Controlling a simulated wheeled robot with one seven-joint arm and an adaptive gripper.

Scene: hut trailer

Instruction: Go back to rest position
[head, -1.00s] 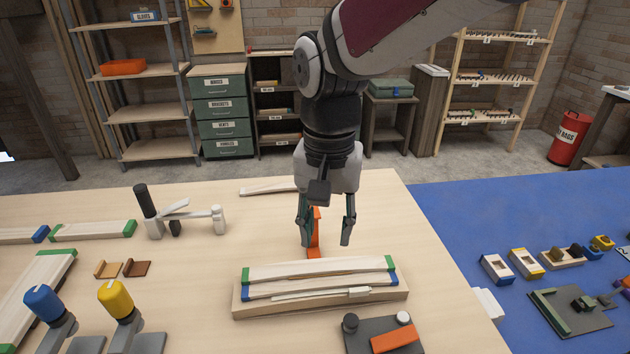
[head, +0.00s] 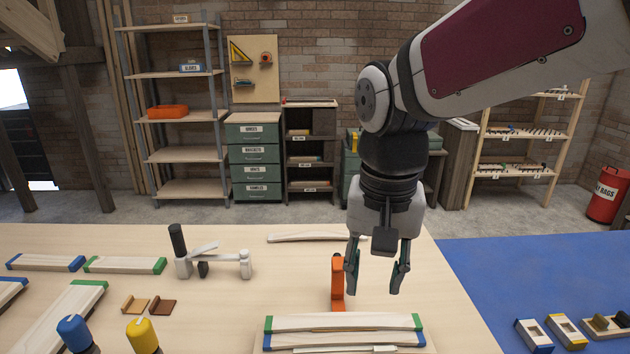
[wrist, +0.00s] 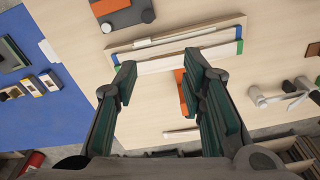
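My gripper (head: 377,280) hangs pointing down over the wooden workbench, fingers apart and nothing between them. An upright orange piece (head: 337,281) stands on the bench just left of the fingers in the head view. In the wrist view my gripper (wrist: 158,78) is also open, and the orange piece (wrist: 182,92) shows beside the right-hand finger, partly hidden by it. I cannot tell whether they touch. The white strips with green and blue ends (head: 343,323) lie on the bench in front of my gripper.
A white clamp with a black handle (head: 210,256) stands at the left of the bench. A curved pale strip (head: 305,237) lies behind the orange piece. Blue and yellow knobbed tools (head: 142,335) stand front left. The blue surface (head: 520,270) at right has small blocks.

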